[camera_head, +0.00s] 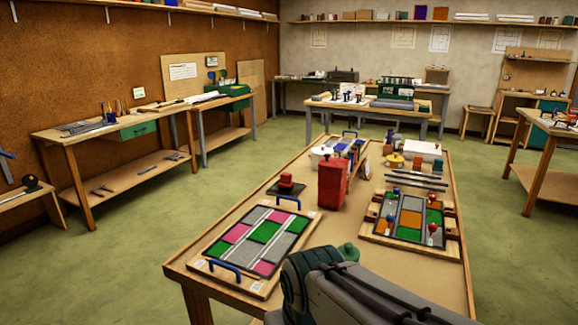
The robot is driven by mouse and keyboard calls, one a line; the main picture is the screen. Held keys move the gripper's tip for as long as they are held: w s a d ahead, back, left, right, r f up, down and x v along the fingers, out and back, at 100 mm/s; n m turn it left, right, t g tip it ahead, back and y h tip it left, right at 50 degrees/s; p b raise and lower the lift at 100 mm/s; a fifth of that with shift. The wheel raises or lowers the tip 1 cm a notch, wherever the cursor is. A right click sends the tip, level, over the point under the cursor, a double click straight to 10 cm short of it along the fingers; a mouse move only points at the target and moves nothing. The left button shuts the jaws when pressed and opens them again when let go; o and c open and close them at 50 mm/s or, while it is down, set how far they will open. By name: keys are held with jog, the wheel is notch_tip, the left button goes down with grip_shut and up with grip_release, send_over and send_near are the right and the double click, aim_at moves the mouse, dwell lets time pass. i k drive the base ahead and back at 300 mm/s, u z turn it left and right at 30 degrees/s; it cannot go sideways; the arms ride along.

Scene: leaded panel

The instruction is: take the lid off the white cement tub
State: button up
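A small whitish round tub (321,153) stands at the back left of the wooden bench (232,222), behind the red box. It may be the white cement tub. It is too small and partly hidden to tell how its lid sits. My arm reaches in from the bottom edge over the front right of the bench, well short of the tub. My gripper's fingers do not show. A green rounded piece (348,251) shows just beyond my arm; I cannot tell what it belongs to.
A red box (332,183) stands mid-bench. A coloured panel in a tray with blue handles (224,270) lies at front left. Another panel (408,217) lies at right. A yellow pot (394,161) and white roll (423,148) stand at the back. Bare wood lies between the panels.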

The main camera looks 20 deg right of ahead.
aim_at(320, 151)
jog(key=u, duration=0.35)
jog(key=k, duration=0.45)
jog(key=u, duration=1)
jog(key=k, duration=0.9)
jog(key=u, duration=0.5)
jog(key=i, duration=1.05)
jog(key=z, duration=0.5)
jog(key=i, duration=1.55)
jog(key=z, duration=0.55)
jog(key=i, duration=1.65)
jog(key=z, duration=0.6)
jog(key=i, duration=1.9)
jog(key=z, duration=0.9)
jog(key=i, duration=1.7)
jog(key=z, duration=0.75)
